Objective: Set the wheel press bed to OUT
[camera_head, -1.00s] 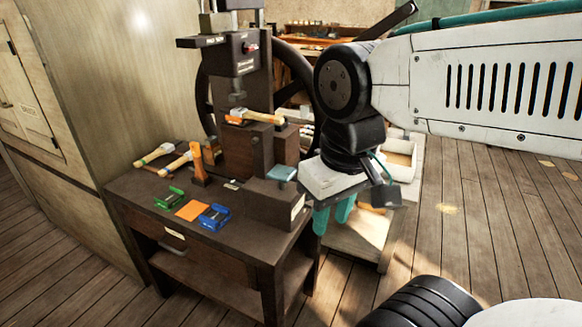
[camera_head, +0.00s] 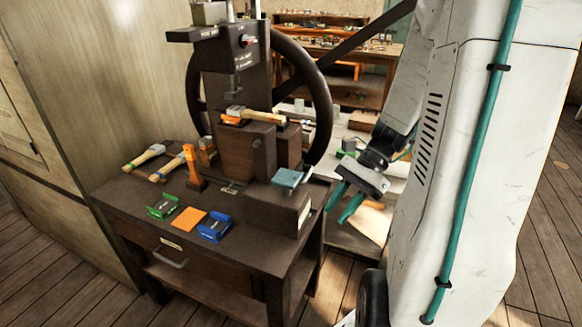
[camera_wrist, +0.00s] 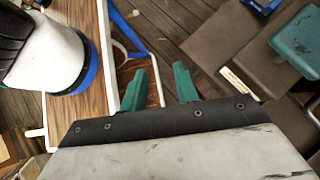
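The wheel press (camera_head: 240,90) stands on a dark table, with a large dark handwheel (camera_head: 322,100) behind its column. A hammer (camera_head: 250,115) with a wooden handle lies on the block under the ram. A teal part (camera_head: 290,178) sits on a dark box at the table's right; a teal pad also shows at the upper right of the wrist view (camera_wrist: 298,42). I cannot tell the bed's setting. My gripper (camera_head: 346,202) is right of the table, pointing down, with its teal fingers apart and nothing between them. It also shows so in the wrist view (camera_wrist: 160,84).
Two more hammers (camera_head: 172,165), an upright orange-handled tool (camera_head: 189,168), a green holder (camera_head: 163,206), an orange sheet (camera_head: 188,219) and a blue holder (camera_head: 214,228) are on the table. A low pale bench (camera_head: 358,240) stands behind my gripper. A wall closes the left side.

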